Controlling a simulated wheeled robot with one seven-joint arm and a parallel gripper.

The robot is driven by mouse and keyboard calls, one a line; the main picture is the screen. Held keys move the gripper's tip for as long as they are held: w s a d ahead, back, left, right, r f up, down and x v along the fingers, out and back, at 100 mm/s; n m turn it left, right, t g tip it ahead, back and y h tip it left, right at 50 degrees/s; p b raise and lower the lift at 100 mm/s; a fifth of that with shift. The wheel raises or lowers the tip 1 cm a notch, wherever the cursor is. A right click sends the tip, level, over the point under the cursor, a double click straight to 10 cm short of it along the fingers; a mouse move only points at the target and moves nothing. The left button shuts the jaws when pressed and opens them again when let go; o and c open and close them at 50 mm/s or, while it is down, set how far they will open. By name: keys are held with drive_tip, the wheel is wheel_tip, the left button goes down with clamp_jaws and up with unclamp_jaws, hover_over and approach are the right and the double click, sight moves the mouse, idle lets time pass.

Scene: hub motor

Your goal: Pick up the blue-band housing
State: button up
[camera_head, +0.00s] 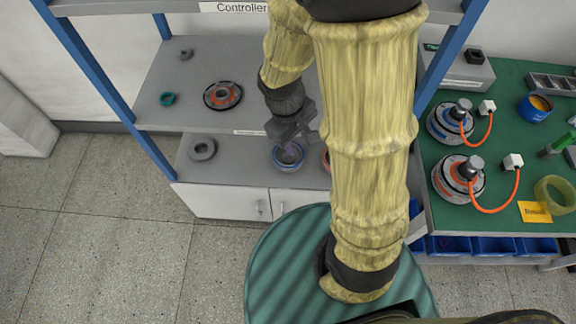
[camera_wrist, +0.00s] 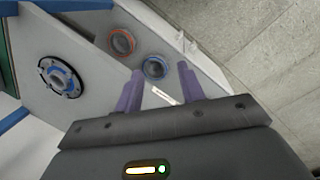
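The blue-band housing (camera_head: 288,158) is a grey round cup with a blue ring, standing on the lower shelf (camera_head: 240,178). In the wrist view the housing (camera_wrist: 155,67) shows between my two purple fingertips, beyond them. My gripper (camera_head: 288,143) is over the shelf unit, just above the housing in the head view. My gripper (camera_wrist: 160,69) is open, with nothing between its fingers. I cannot tell the exact gap to the housing. An orange-band housing (camera_wrist: 121,41) stands beside it, mostly hidden by my arm in the head view.
The upper shelf (camera_head: 190,110) carries an orange-ringed black disc (camera_head: 222,96), a teal ring (camera_head: 167,99) and a small grey part (camera_head: 186,54). A grey ring (camera_head: 202,149) lies left on the lower shelf. A green workbench (camera_head: 500,95) with motors stands right.

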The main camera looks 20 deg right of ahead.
sight(286, 163)
drive_tip(key=w+a+f+n+t+h+b, duration=0.2)
drive_tip(key=f+n+b, duration=0.3)
drive_tip(key=f+b, duration=0.4)
drive_tip(key=w+a+f+n+t+h+b, duration=0.2)
drive_tip(key=w+a+f+n+h+b, duration=0.2)
drive_tip(key=f+b, duration=0.5)
drive_tip(key=w+a+f+n+t+h+b, duration=0.2)
drive_tip(key=f+n+b, duration=0.6)
drive_tip(key=f, duration=0.9)
drive_tip(key=shift+w+a+h+b, duration=0.45)
drive_tip(key=shift+w+h+b, duration=0.1)
drive_tip(key=shift+h+b, duration=0.4)
drive_tip(key=shift+f, duration=0.1)
drive_tip(key=b+x, duration=0.5)
drive_tip(key=x, duration=0.6)
drive_tip(key=shift+w+d+f+b, duration=0.1)
drive_tip(key=shift+f+b, duration=0.05)
drive_tip(key=shift+b, duration=0.15)
drive_tip(key=shift+w+d, duration=0.3)
drive_tip(key=shift+d, duration=0.1)
